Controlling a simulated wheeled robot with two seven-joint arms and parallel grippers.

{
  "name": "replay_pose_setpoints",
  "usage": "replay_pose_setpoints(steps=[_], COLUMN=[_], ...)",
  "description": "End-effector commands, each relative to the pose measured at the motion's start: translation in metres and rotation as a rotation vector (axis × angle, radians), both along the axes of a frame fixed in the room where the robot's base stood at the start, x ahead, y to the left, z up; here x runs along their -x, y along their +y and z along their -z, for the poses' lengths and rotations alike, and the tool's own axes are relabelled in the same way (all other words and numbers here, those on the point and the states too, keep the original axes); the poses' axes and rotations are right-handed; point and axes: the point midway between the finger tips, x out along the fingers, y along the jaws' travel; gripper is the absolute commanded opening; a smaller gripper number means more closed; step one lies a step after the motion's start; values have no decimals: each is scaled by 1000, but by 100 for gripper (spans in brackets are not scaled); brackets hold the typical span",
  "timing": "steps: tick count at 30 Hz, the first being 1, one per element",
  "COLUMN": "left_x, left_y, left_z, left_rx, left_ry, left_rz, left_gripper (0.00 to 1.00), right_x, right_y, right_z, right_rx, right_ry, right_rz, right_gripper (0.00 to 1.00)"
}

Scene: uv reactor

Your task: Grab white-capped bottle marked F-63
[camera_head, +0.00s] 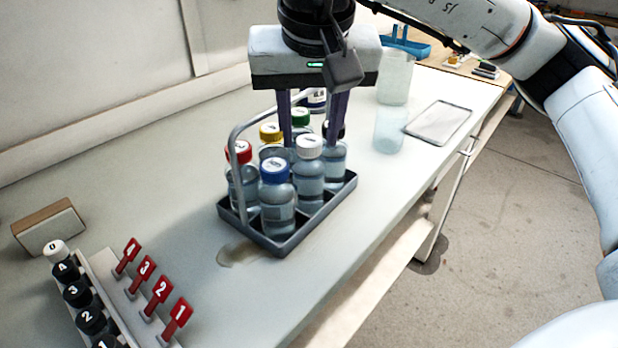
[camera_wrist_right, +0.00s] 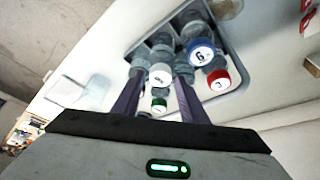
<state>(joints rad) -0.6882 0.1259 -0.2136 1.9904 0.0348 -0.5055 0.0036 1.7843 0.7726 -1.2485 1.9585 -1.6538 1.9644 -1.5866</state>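The white-capped bottle (camera_head: 309,172) stands upright in a dark wire-handled rack (camera_head: 284,245), between the blue-capped and black-capped bottles. Its cap bears small print that I cannot read. My right gripper (camera_head: 311,137) points down over the rack, its two purple fingers apart with nothing gripped. In the right wrist view the white cap (camera_wrist_right: 160,74) shows between the fingertips (camera_wrist_right: 159,78), with the green cap (camera_wrist_right: 158,103) nearer the palm. I cannot tell whether the fingers touch any bottle. My left gripper is not in view.
Red (camera_head: 240,151), yellow (camera_head: 271,132) and blue-capped (camera_head: 277,195) bottles crowd the rack, and its handle rises at the left. Clear containers (camera_head: 390,130) and a flat tray (camera_head: 439,122) stand to the right. Red numbered tags (camera_head: 161,290) are at lower left.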

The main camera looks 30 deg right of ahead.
Motion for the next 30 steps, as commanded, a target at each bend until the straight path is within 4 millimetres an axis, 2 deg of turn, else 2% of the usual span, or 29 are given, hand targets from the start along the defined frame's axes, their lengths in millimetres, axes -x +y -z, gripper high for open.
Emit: replay_pose_setpoints(steps=[4, 12, 19, 30], left_x=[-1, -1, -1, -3], left_y=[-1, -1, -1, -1], left_z=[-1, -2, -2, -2], left_rx=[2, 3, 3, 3], left_ry=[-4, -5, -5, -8], left_rz=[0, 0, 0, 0], left_gripper=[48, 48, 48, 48], right_x=[-5, -6, -6, -7], right_y=[-3, -3, -2, -2], right_z=[15, 17, 17, 14], right_rx=[0, -1, -1, -2], right_ry=[1, 0, 0, -3], right_rz=[0, 0, 0, 0], right_gripper=[39, 38, 0, 0])
